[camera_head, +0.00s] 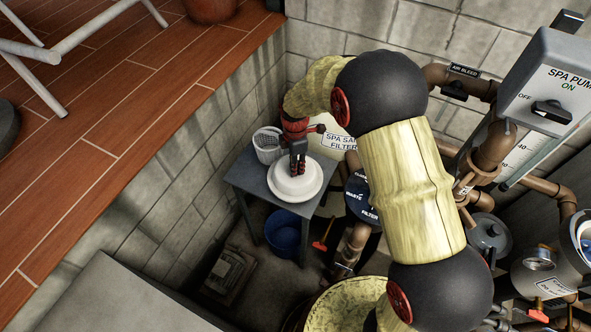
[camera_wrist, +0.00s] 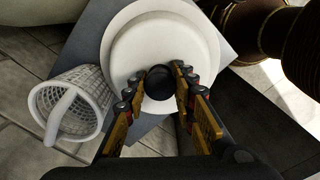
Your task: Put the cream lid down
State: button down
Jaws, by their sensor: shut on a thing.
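The cream lid (camera_head: 296,187) is a round, stepped disc with a dark knob in the middle, seen in the wrist view (camera_wrist: 122,42). My gripper (camera_head: 297,165) is over its centre, and in the wrist view its fingers (camera_wrist: 160,88) are closed around the knob. The lid is over the small grey table (camera_head: 243,176). I cannot tell whether it touches the tabletop or is held just above it. The knob is mostly hidden by my gripper in the head view.
A white basket (camera_head: 268,150) stands close beside the lid at the table's back left; it also shows in the wrist view (camera_wrist: 72,104). A blue bucket (camera_head: 283,235) is on the floor under the table. Brown pipes (camera_head: 357,238) and a filter are to the right. A block wall (camera_head: 190,160) rises on the left.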

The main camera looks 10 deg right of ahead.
jog(key=shift+f, duration=1.4)
jog(key=shift+f, duration=0.1)
jog(key=c, duration=1.5)
grip_release()
jog(key=shift+f, duration=0.1)
jog(key=shift+o, duration=0.2)
